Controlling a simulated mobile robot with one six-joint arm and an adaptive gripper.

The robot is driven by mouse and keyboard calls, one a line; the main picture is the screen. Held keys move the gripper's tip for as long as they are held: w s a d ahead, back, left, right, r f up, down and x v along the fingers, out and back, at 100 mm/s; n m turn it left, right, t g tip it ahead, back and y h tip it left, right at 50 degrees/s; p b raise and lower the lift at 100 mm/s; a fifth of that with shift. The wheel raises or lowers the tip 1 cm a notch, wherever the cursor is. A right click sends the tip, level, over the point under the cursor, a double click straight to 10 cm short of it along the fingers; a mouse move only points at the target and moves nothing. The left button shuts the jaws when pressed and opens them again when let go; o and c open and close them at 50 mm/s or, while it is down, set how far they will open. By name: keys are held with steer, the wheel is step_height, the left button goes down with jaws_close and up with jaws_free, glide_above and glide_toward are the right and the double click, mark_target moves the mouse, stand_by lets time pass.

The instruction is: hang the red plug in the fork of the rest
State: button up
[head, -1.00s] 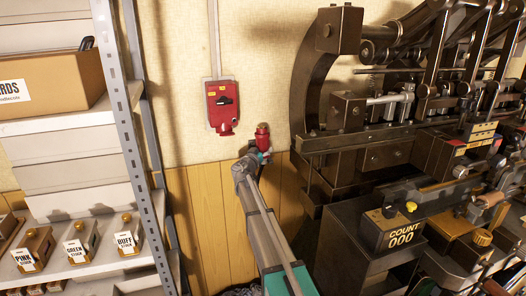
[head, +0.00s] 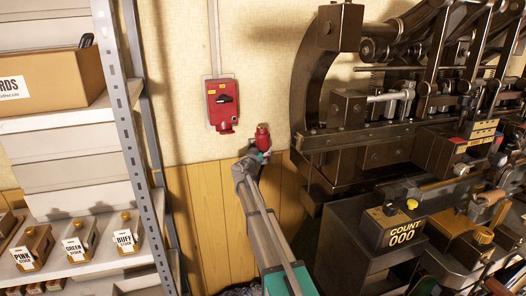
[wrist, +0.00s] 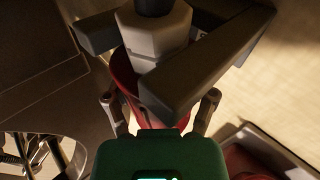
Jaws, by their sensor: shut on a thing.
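The red plug (head: 263,137) stands about upright at the end of my arm, in front of the wall and to the right of the red switch box. My gripper (head: 264,153) is shut on it. In the wrist view, the dark finger pads of my gripper (wrist: 155,60) close around the plug's pale hexagonal collar (wrist: 155,35). A dark end shows at the top, and the plug's red body (wrist: 122,75) shows partly behind the fingers. I cannot make out the rest or its fork in either view.
The dark press (head: 345,160) stands close at the right. A metal shelf (head: 130,120) with boxes stands at the left.

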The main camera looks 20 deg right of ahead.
steer(key=o, duration=1.2)
steer(key=shift+s+a+r, duration=0.1)
steer(key=shift+s+a, duration=0.05)
steer(key=shift+s, duration=0.35)
steer(key=s+a+f+n+g+y+p, duration=0.1)
steer(key=s+f+g+y+p, duration=0.15)
steer(key=s, duration=0.55)
steer(key=s+a+f+g+y+p, duration=0.15)
steer(key=s+f+g, duration=0.25)
steer(key=s, duration=0.5)
steer(key=s+a+f+n+g+y+p, duration=0.1)
steer(key=s+a+f+g, duration=0.15)
steer(key=s, duration=0.55)
steer(key=s+a+f+n+g+y+p, duration=0.1)
steer(key=s+a+n+y, duration=0.1)
steer(key=s, duration=0.4)
steer(key=s+a+f+n+g+y+p, duration=0.1)
steer(key=s+a+n+g+y, duration=0.1)
steer(key=s+a, duration=0.3)
steer(key=s+a+f+n+g+y+p, duration=0.1)
steer(key=s+a+y, duration=0.3)
steer(key=s, duration=0.4)
steer(key=shift+f+n+g, duration=0.15)
steer(key=shift+n+g, duration=0.15)
steer(key=shift+n, duration=0.1)
